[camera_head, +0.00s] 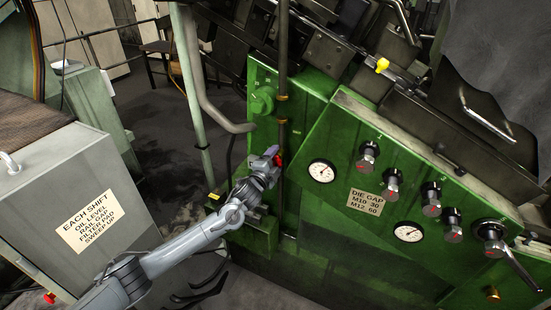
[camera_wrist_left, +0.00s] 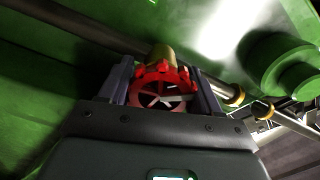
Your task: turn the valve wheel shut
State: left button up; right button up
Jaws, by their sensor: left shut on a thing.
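The valve wheel is small, red and spoked. In the left wrist view the valve wheel (camera_wrist_left: 162,88) sits between the two fingers of my left gripper (camera_wrist_left: 165,90), with a brass-coloured valve body (camera_wrist_left: 160,57) just behind it. In the head view my left gripper (camera_head: 272,157) is at the left part of the green machine, shut on the wheel. Only a bit of the red wheel (camera_head: 279,160) shows there; my gripper hides most of it. My right gripper is not in view.
The green machine (camera_head: 330,215) carries gauges, several knobs and a crank handle (camera_head: 520,268) to the right. A vertical pipe (camera_head: 283,110) runs close beside my left gripper. A grey cabinet (camera_head: 120,245) with a notice stands at the left, near my left arm.

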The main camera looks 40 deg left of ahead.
pick_arm(q)
jog(key=m, duration=1.2)
jog(key=shift+p, duration=0.35)
jog(key=o, duration=0.7)
jog(key=shift+o, duration=0.2)
jog(key=shift+s, duration=0.1)
jog(key=v, duration=1)
jog(key=shift+s, duration=0.3)
